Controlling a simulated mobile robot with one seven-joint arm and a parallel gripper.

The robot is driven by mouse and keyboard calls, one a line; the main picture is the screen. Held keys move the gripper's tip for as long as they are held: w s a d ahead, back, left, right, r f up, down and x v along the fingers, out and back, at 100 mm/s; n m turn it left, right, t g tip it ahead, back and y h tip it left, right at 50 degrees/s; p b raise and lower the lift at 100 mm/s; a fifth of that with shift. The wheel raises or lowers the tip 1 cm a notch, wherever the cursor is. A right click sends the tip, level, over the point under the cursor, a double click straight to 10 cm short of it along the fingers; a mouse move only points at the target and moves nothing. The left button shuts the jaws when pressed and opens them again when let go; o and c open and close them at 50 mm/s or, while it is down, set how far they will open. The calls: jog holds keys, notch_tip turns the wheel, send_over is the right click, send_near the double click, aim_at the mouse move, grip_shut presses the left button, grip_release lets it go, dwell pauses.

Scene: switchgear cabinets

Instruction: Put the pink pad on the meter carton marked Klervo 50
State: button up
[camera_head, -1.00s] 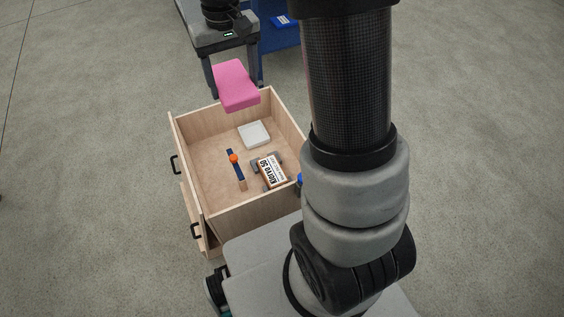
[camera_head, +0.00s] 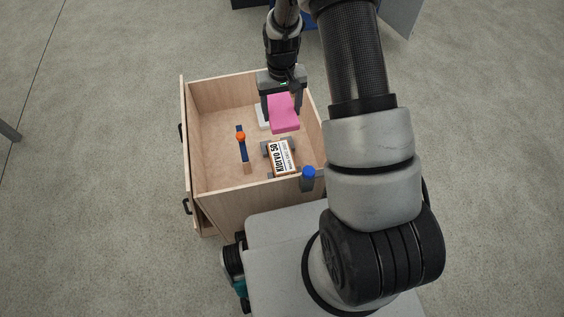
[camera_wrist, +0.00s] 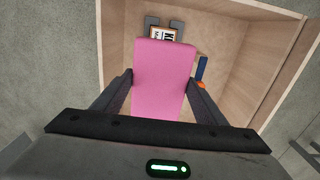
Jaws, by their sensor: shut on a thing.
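The pink pad (camera_head: 284,113) is held in my gripper (camera_head: 283,103), above the open wooden drawer box (camera_head: 258,190). In the wrist view the pad (camera_wrist: 163,80) sits between the two fingers and covers part of the view below. The meter carton marked Klervo 50 (camera_head: 281,158) lies in the near right part of the box, with its label facing up and grey pieces beside it. In the wrist view the carton (camera_wrist: 163,33) shows just beyond the pad's far end, partly hidden. The pad is apart from the carton, a little behind it in the head view.
A white tray (camera_head: 263,117) lies in the box behind the pad, partly hidden. A blue tool with an orange knob (camera_head: 241,137) lies left of the carton. A blue-capped object (camera_head: 308,173) stands at the box's near right wall. The box's left floor is clear.

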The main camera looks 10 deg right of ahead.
jog(key=b, duration=0.4)
send_over(282, 159)
notch_tip(282, 159, down, 18)
jog(key=shift+s+r, duration=0.1)
jog(key=shift+f+b, duration=0.8)
jog(key=shift+f, duration=1.65)
jog(key=o, duration=1)
jog(key=shift+o, duration=0.2)
